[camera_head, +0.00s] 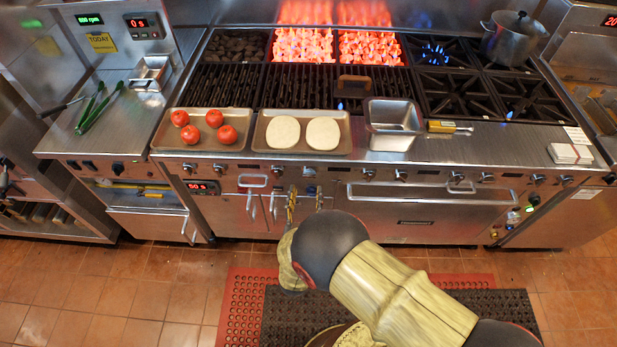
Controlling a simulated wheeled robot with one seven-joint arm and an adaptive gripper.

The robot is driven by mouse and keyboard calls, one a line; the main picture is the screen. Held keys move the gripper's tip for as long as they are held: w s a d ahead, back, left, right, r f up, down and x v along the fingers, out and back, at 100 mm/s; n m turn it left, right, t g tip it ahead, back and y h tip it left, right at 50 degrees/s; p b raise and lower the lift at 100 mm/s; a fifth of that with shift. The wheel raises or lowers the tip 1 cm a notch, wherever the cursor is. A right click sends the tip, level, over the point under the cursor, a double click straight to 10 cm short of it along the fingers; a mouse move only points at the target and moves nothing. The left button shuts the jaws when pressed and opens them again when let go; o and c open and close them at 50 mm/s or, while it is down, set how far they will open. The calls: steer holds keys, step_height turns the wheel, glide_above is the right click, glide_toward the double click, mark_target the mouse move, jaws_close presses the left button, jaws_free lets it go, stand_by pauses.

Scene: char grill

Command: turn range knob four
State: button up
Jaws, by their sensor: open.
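A row of round range knobs runs along the steel front panel (345,173) below the cooktop. Knobs show at the far left (190,168), in front of my gripper (309,171), right of it (401,175), and far right (538,180). No readable numbers show, so I cannot tell which is range knob four. My gripper (304,191) is open, its two fingers apart and pointing at the panel, just below the knob in front of it. I cannot tell whether it touches anything. My wrist and arm hide the lower front behind them.
Charcoal glows at the back; a blue burner (435,53) is lit. An oven handle (432,190) juts out on the right.

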mark_target(308, 177)
steer(key=w, duration=0.2)
steer(key=w+b, duration=0.1)
steer(key=w, duration=0.4)
steer(key=shift+d+b, duration=0.3)
steer(key=shift+c, duration=0.7)
steer(key=c, duration=1)
